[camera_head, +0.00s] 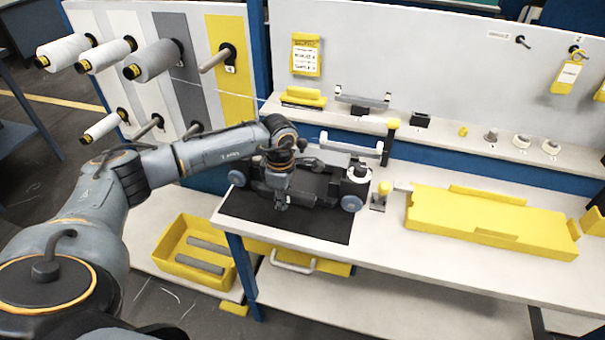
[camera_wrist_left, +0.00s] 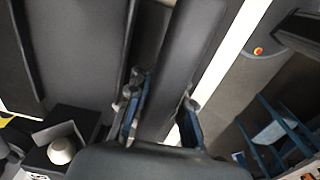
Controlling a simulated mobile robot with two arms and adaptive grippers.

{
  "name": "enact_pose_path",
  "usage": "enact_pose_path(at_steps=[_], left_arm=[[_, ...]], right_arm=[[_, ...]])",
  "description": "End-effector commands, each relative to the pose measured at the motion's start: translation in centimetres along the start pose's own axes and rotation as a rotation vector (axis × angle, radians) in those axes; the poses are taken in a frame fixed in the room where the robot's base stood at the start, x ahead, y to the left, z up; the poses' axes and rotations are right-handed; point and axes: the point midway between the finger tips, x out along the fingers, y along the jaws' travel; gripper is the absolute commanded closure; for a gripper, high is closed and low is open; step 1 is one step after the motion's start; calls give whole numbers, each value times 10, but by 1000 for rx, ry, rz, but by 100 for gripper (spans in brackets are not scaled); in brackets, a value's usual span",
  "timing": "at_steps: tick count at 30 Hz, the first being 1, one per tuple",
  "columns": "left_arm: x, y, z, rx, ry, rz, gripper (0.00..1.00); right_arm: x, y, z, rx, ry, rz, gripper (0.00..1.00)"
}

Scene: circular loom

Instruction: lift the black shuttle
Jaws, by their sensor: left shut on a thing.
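The black shuttle (camera_head: 318,188) is a long dark body with a grey-blue roller at each end and a white spool at its right end. It is over the black mat (camera_head: 290,230) on the table; I cannot tell whether it touches it. My left gripper (camera_head: 281,203) comes down on its front middle and hides part of it. In the left wrist view the fingers (camera_wrist_left: 160,112) are shut on a dark bar of the shuttle (camera_wrist_left: 180,60), one finger on each side. My right gripper is not in view.
A yellow tray (camera_head: 490,222) lies on the table to the right, with a small yellow-topped post (camera_head: 380,195) between. A rear shelf (camera_head: 470,150) holds small parts. Spool pegs (camera_head: 152,60) stick out at upper left. A yellow bin (camera_head: 190,262) sits lower left.

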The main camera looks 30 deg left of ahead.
Motion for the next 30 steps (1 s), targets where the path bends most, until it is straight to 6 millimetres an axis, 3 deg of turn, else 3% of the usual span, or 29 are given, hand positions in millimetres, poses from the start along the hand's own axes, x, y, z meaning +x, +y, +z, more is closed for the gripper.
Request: enact_pose_path(at_steps=[21, 30], left_arm=[[-16, 2, 0, 0, -2, 6, 100], [-38, 2, 0, 0, -2, 6, 100]], right_arm=[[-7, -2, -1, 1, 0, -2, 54], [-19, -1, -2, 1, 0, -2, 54]])
